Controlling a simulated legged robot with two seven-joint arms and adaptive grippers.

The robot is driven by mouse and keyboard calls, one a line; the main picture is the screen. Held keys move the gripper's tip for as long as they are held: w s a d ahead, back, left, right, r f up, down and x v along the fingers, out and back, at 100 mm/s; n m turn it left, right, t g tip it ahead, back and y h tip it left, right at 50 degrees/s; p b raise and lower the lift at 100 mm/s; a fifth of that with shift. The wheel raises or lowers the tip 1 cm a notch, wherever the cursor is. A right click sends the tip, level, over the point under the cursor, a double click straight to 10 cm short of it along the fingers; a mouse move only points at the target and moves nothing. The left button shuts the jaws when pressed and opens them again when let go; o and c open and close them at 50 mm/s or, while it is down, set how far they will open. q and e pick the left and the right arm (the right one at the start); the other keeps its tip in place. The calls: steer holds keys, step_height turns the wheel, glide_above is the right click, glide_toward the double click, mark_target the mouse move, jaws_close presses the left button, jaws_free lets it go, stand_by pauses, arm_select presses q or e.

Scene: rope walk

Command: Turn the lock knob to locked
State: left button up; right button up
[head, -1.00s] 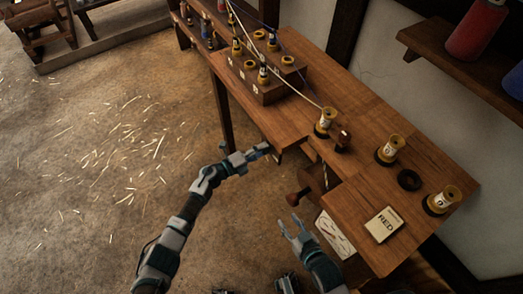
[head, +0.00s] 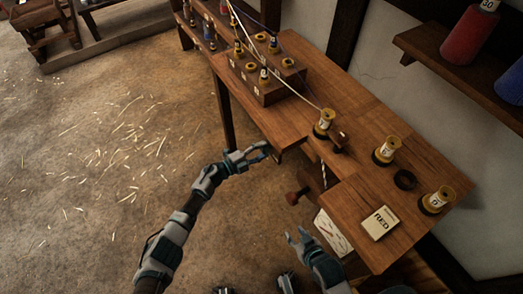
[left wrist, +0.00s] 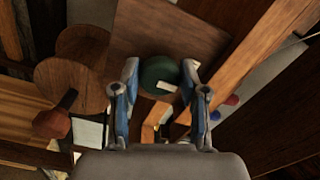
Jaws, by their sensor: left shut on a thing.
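The lock knob (left wrist: 158,73) is a dark green round knob with a pale mark, seen in the left wrist view in front of a wooden panel. My left gripper (left wrist: 160,80) has a finger on each side of the knob and is shut on it. In the head view, my left gripper (head: 268,152) is at the table's near edge, where the knob is mostly hidden. My right gripper (head: 297,236) is open and empty, low in front of the table.
A wooden handle (head: 296,196) sticks out below the table edge.

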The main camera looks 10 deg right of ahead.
arm_select(q)
steer(key=shift+w+a+f, duration=0.15)
steer(key=shift+a+f, duration=0.05)
steer(key=o, duration=0.9)
steer(key=shift+c, duration=0.2)
steer(key=shift+o, duration=1.2)
steer(key=shift+f, duration=0.1)
steer(key=v, duration=1.2)
steer(key=shift+w+d, duration=0.1)
